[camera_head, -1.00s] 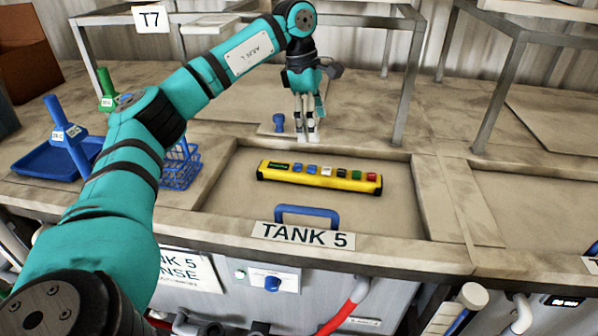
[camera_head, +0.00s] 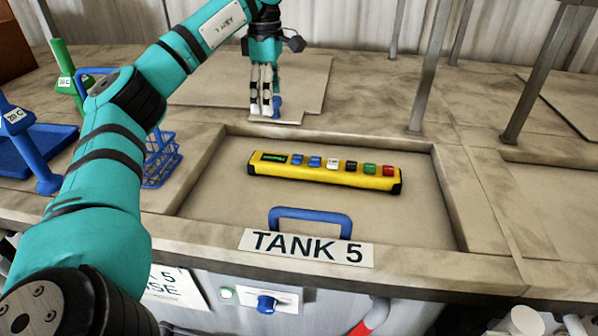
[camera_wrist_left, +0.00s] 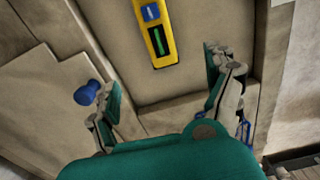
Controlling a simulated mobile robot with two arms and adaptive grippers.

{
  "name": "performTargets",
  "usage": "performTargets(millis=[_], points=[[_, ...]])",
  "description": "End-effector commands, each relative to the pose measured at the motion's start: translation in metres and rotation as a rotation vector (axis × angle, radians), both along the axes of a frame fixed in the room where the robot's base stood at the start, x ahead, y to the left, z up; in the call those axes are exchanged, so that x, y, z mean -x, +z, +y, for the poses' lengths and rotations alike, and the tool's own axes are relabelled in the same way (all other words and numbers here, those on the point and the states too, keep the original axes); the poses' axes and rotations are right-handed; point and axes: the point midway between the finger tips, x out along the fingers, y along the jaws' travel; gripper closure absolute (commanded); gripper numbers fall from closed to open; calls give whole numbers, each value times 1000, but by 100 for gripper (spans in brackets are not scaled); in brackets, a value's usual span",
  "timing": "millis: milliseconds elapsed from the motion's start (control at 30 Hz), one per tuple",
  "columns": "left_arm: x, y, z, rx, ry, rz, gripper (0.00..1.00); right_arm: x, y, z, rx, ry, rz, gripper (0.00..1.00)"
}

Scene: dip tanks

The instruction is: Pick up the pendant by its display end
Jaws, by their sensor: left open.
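The pendant (camera_head: 325,172) is a long yellow bar with coloured buttons, lying on the closed lid of Tank 5 (camera_head: 215,205). Its dark display with a green strip is at its left end in the head view. In the left wrist view the display end of the pendant (camera_wrist_left: 160,55) points toward the gripper, ahead of the gap between the fingers. My left gripper (camera_head: 265,108) points down beyond the display end, apart from it, near the lid recess's back edge. In the left wrist view the left gripper (camera_wrist_left: 165,90) is open and empty. My right gripper is not in view.
A blue lid handle (camera_head: 311,216) rises in front of the pendant. A small blue knob (camera_head: 277,104) is close by the gripper. A blue wire basket (camera_head: 160,160) and blue tray (camera_head: 30,150) stand left. Metal frame legs (camera_head: 440,65) rise behind right.

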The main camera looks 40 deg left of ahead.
Motion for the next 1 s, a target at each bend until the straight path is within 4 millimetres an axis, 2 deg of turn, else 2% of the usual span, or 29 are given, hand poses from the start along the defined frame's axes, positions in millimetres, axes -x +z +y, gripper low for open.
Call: performTargets(millis=[133,500,600,833,1000], points=[[1,-29,0,1,-1,5,13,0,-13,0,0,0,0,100],[1,-99,0,0,0,4,13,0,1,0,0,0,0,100],[1,-111,0,-1,0,3,13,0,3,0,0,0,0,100],[0,-126,0,0,0,2,13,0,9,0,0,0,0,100],[-1,-152,2,0,0,4,13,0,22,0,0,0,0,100]])
